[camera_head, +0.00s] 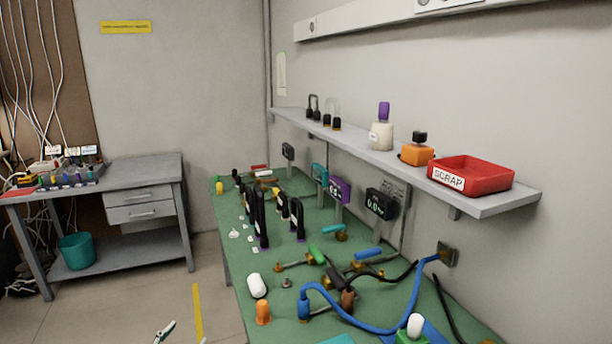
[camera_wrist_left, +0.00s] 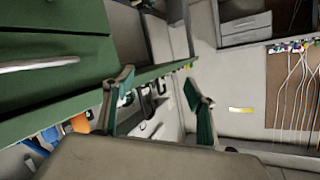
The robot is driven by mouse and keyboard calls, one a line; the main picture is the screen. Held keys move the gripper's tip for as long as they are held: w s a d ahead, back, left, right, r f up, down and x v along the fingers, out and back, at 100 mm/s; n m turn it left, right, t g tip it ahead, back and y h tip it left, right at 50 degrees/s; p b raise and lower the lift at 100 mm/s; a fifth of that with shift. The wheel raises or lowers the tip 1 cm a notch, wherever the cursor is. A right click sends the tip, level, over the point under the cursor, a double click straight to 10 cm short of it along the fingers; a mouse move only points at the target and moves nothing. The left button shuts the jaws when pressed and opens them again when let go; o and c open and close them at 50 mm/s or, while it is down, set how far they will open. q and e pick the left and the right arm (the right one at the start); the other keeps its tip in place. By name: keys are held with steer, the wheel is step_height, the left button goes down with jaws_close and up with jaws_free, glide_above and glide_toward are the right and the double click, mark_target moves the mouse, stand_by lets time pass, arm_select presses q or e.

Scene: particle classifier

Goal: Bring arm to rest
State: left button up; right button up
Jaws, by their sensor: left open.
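My left gripper (camera_head: 184,337) shows only as fingertips at the bottom edge of the head view, over the floor to the left of the green bench (camera_head: 232,262). In the left wrist view the same gripper (camera_wrist_left: 158,90) has its two green-padded fingers spread wide, with nothing between them. It is apart from the bench and from everything on it. Most of the left arm is out of the head view. My right gripper is in neither view.
The bench carries several tools, meters and a blue cable (camera_head: 385,330). Above it a wall shelf (camera_head: 480,203) holds a red scrap tray (camera_head: 490,172). A grey desk (camera_head: 145,170) and a teal bin (camera_head: 76,252) stand at the far left. Floor between is open.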

arm_select(q)
steer(key=s+d+f+g, duration=0.1)
steer(key=s+d+f, duration=0.3)
steer(key=s, duration=0.6)
steer(key=s+d+f+g+h, duration=0.1)
steer(key=s+d+f, duration=0.3)
steer(key=s, duration=0.6)
steer(key=s+d+f+n+g+h, duration=0.1)
steer(key=s+d+f+g, duration=0.1)
steer(key=s, duration=0.8)
step_height(320, 180, down, 2)
steer(key=shift+s+d+f, duration=0.15)
steer(key=shift+s+d, duration=0.05)
steer(key=shift+d, duration=0.7)
